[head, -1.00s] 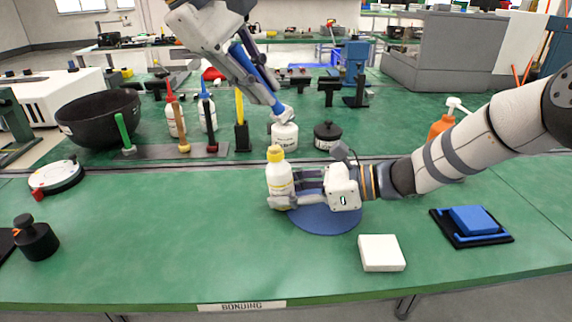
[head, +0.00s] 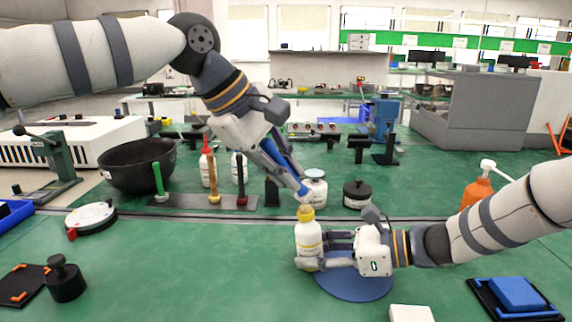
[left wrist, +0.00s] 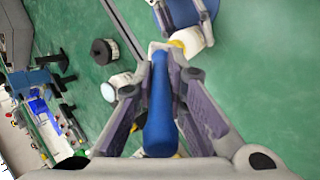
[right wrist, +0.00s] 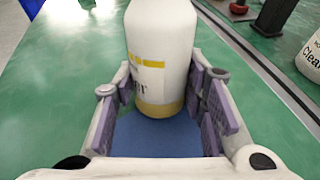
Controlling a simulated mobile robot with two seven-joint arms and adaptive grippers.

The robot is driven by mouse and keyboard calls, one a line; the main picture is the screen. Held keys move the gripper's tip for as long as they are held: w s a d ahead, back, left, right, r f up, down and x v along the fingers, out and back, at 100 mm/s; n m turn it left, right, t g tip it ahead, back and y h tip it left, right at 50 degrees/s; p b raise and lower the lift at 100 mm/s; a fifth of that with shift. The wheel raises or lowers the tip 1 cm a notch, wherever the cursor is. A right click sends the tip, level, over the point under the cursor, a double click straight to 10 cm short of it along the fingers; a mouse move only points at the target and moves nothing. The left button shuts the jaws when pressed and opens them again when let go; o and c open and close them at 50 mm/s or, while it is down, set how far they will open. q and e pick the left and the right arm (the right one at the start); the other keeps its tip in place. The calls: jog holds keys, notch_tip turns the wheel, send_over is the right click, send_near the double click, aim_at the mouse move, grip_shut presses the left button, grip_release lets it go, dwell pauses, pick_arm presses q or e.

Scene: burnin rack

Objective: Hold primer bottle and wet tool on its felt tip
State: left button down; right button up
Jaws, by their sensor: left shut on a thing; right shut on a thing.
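The primer bottle (head: 308,240) is white with a yellow label band and yellow top, and stands upright at the edge of a round blue mat (head: 358,288). My right gripper (head: 327,250) is shut around its body from the right; the right wrist view also shows the bottle (right wrist: 160,50) between the fingers. My left gripper (head: 278,160) is shut on a blue tool (head: 284,168) that slants down to the right. The tool's pale tip is just above the bottle's yellow top; I cannot tell whether they touch. The left wrist view shows the blue tool (left wrist: 160,105) along the jaws.
Behind the bottle stand a white jar (head: 317,188) and a black jar (head: 356,194). A rack with upright handles (head: 182,204) and a black bowl (head: 130,168) are at back left. An orange pump bottle (head: 477,192) and blue block (head: 516,292) are right. The front left bench is partly clear.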

pick_arm(q)
jog(key=shift+f, duration=0.75)
dwell(1.5)
jog(key=shift+r, duration=3.65)
pick_arm(e)
jog(key=o, duration=0.9)
